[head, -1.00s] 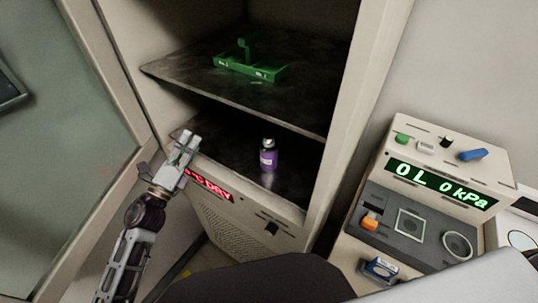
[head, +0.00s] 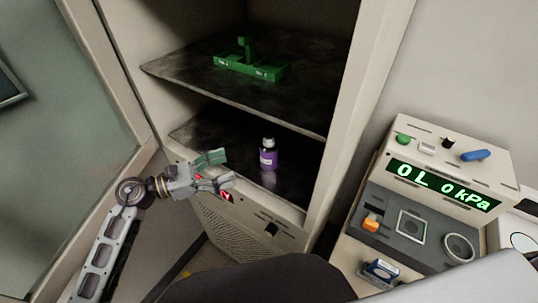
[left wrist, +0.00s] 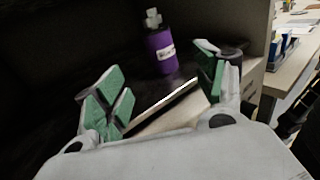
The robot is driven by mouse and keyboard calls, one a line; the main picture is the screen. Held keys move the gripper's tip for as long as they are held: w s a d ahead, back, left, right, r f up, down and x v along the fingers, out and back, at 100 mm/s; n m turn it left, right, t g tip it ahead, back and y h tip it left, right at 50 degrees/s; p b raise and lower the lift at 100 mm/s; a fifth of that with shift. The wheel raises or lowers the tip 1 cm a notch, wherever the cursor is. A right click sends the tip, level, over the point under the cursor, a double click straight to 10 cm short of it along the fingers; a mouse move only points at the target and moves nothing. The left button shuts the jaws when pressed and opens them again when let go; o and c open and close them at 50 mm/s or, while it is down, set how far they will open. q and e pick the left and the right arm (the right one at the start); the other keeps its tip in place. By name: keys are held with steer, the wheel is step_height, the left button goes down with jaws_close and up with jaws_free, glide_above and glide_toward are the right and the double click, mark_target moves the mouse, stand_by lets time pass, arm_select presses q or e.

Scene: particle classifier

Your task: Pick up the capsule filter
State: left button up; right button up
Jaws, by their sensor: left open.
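The capsule filter, as far as I can tell, is the purple cylinder with a pale, narrower top (head: 268,155). It stands upright on the lower shelf of the cabinet. In the left wrist view the purple cylinder (left wrist: 161,50) has a white stepped top and a white label, and stands beyond the fingers. My left gripper (head: 217,171) is open and empty at the shelf's front edge, to the left of the cylinder and apart from it. Its green finger pads (left wrist: 160,88) are spread wide in the left wrist view. My right gripper is not in view.
The lower shelf (head: 205,135) sits under an upper shelf (head: 185,75) holding a green stand (head: 250,68). The open glass door (head: 60,150) is at left. An instrument with a green display (head: 440,185) and a blue piece (head: 475,155) stands at right.

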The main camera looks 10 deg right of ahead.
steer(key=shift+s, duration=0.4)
